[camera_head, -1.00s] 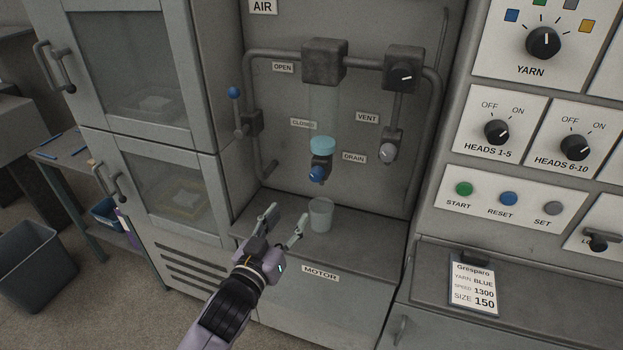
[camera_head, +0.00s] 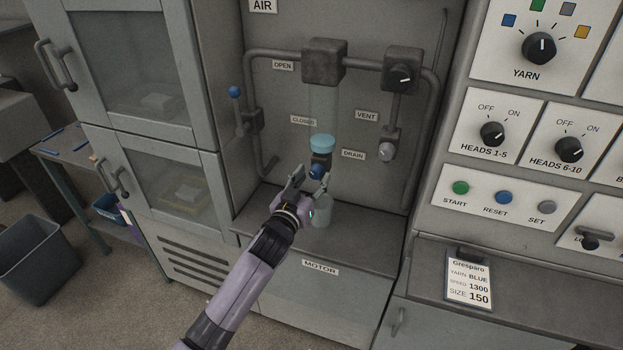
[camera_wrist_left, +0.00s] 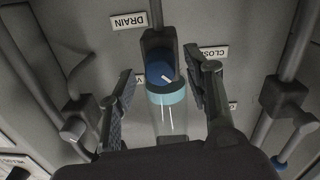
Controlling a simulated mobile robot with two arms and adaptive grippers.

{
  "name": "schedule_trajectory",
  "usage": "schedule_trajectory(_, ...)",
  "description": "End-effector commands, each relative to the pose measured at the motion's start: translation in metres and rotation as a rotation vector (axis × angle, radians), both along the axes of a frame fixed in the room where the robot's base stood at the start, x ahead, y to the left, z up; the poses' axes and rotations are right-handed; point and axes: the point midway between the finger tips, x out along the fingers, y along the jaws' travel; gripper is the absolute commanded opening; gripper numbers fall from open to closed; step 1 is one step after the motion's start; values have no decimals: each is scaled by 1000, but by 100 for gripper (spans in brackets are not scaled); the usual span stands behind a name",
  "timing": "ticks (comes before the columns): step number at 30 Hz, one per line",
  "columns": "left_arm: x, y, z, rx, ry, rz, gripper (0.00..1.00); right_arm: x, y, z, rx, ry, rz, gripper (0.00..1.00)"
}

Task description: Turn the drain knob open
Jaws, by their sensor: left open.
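The blue drain knob (camera_head: 316,172) sits at the bottom of the filter bowl, left of the DRAIN label (camera_head: 353,155). In the left wrist view the knob (camera_wrist_left: 159,72) shows a white mark and lies ahead, between the fingers. My left gripper (camera_head: 307,180) is open, its fingers at about the knob's height in the head view. In the wrist view the left gripper (camera_wrist_left: 157,90) has a finger on each side with clear gaps; I see no contact with the knob. My right gripper is not in view.
A clear cup (camera_head: 322,212) stands on the motor housing ledge (camera_head: 362,236) below the knob, partly behind my gripper. A blue-tipped lever (camera_head: 235,92) is at the left and the vent knob (camera_head: 387,152) at the right. Cabinet doors (camera_head: 165,185) flank the left side.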

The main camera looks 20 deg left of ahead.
Motion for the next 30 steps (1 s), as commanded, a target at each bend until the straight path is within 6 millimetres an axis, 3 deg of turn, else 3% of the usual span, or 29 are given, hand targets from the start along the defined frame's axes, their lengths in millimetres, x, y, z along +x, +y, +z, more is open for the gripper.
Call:
schedule_trajectory(4,0,0,0,0,0,0,46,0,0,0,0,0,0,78)
schedule_trajectory(24,0,0,0,0,0,0,1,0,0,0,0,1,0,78)
schedule_trajectory(30,-1,0,0,7,0,0,0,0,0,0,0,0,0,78)
